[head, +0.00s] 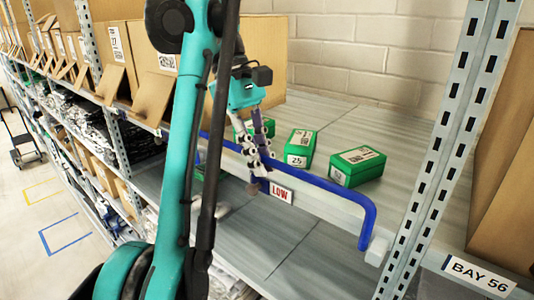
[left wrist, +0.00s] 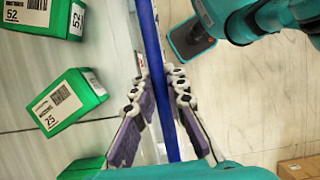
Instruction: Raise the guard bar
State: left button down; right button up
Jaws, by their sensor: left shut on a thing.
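The blue guard bar (head: 325,184) runs along the front of the grey shelf, bending down at its right end to a pale bracket (head: 377,250). A white "LOW" sign (head: 281,192) sits just below the bar, near my gripper. My left gripper (head: 258,176) is shut on the bar, reaching down from above. In the left wrist view, the bar (left wrist: 157,60) passes between the two jointed fingers of my gripper (left wrist: 160,82). My right gripper is not seen.
Green boxes stand on the shelf behind the bar, including box 25 (head: 300,146) and another farther right (head: 357,166). Cardboard bins (head: 120,50) fill the shelves at left.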

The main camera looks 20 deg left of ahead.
pick_arm(q)
jog(key=shift+r, duration=0.15)
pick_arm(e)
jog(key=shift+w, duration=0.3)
pick_arm(q)
jog(key=c, duration=1.5)
grip_release()
jog(key=shift+s, duration=0.1)
jog(key=shift+c, duration=0.2)
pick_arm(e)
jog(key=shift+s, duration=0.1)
pick_arm(q)
jog(key=shift+s, duration=0.2)
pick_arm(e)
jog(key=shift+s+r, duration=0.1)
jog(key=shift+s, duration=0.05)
pick_arm(q)
jog(key=shift+w, duration=0.2)
